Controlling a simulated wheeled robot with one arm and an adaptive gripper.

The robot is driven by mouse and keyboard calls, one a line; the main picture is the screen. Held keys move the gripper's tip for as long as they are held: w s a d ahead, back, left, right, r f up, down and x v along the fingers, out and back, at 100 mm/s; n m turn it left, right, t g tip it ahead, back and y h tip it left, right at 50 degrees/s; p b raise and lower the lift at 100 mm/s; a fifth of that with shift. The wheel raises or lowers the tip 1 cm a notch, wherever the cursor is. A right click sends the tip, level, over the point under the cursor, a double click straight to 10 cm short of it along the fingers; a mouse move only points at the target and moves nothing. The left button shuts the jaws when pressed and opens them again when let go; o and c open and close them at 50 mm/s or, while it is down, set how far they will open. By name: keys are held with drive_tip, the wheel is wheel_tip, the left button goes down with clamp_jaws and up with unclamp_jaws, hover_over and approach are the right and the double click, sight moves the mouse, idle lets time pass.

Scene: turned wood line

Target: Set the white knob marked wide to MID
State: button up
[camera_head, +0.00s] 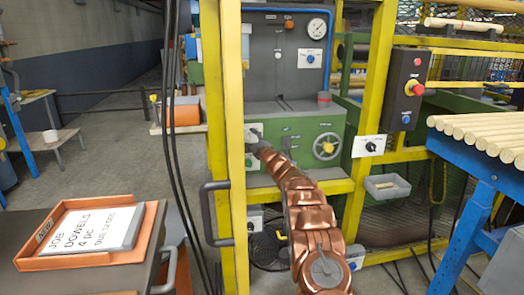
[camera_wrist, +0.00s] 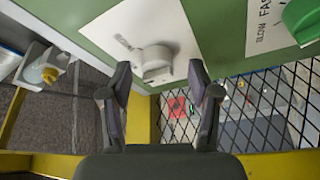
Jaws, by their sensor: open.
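A white knob (camera_wrist: 155,58) sits on a white label plate (camera_wrist: 113,29) on a green panel in the wrist view. The plate's lettering is too blurred to read, so I cannot tell the knob's setting or confirm the word wide. My gripper (camera_wrist: 159,78) is open, with one dark finger on each side of the knob. The knob lies between and just beyond the fingertips; I cannot tell whether they touch it.
A green knob (camera_wrist: 303,18) on a SLOW/FAST plate (camera_wrist: 268,26) is close at right. Black mesh (camera_wrist: 245,112) and yellow frame bars border the space.

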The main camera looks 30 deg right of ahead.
drive_tip(key=shift+s+r, duration=0.1)
drive_tip(key=shift+s, duration=0.45)
drive_tip(key=shift+s+f, duration=0.25)
drive_tip(key=shift+s, duration=0.95)
approach(249, 136)
drive_tip(key=shift+s+f, duration=0.25)
drive_tip(key=shift+s, duration=0.3)
drive_tip(key=shift+s+f, duration=0.2)
drive_tip(key=shift+s, duration=0.3)
